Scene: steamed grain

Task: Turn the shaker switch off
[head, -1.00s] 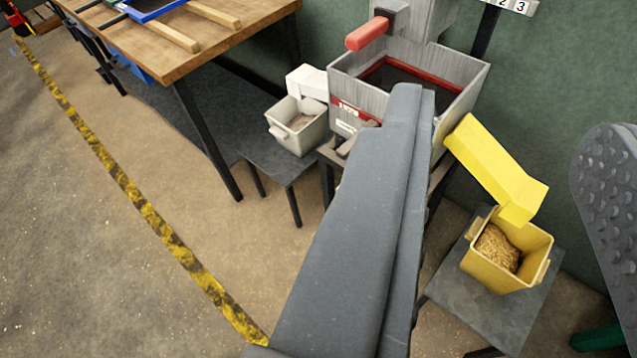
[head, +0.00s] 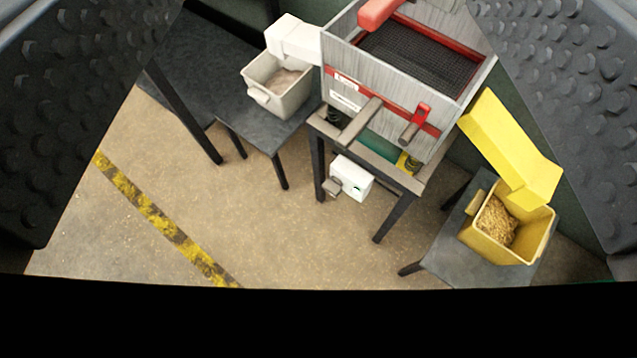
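The shaker (head: 395,100) is a grey box with a dark mesh screen (head: 418,57) inside a red frame, at the upper middle right. A small white box (head: 352,178) with a green spot and a grey lever-like piece (head: 332,187) sits beneath it, by the stand's front; it looks like the switch box. A red handle (head: 416,124) and a grey bar (head: 360,121) stick out from the shaker's front. My gripper (head: 325,130) is open and empty, its dark studded fingers wide apart at the left and right edges. It appears apart from the shaker.
A white bin (head: 272,95) stands on a low dark table to the left. A yellow chute (head: 505,145) slopes to a yellow bin of grain (head: 467,240) on the right. A yellow-black floor line (head: 160,222) runs at left. The floor in front of the stand is clear.

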